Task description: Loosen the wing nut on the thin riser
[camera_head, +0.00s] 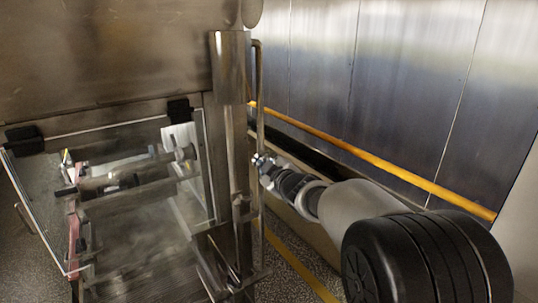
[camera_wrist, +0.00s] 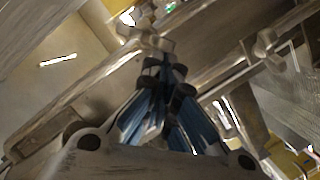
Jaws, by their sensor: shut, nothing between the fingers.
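In the head view, my gripper (camera_head: 264,164) is beside a thin upright metal pipe (camera_head: 260,120), which looks like the thin riser, right of a thicker post. In the wrist view, my gripper (camera_wrist: 165,75) has blue fingers drawn together at the tips, with nothing seen held. Just beyond the tips is a small winged metal piece (camera_wrist: 147,39) that looks like a wing nut; I cannot tell whether the fingers touch it. A second similar winged piece (camera_wrist: 265,47) is to the right, apart from the gripper. The head view does not resolve either wing nut.
A steel machine with a clear hinged guard (camera_head: 130,235) stands at left. The thicker post (camera_head: 230,130) is close to my gripper. A steel wall with a yellow rail (camera_head: 380,163) runs behind my arm. A yellow line (camera_head: 300,265) marks the open floor.

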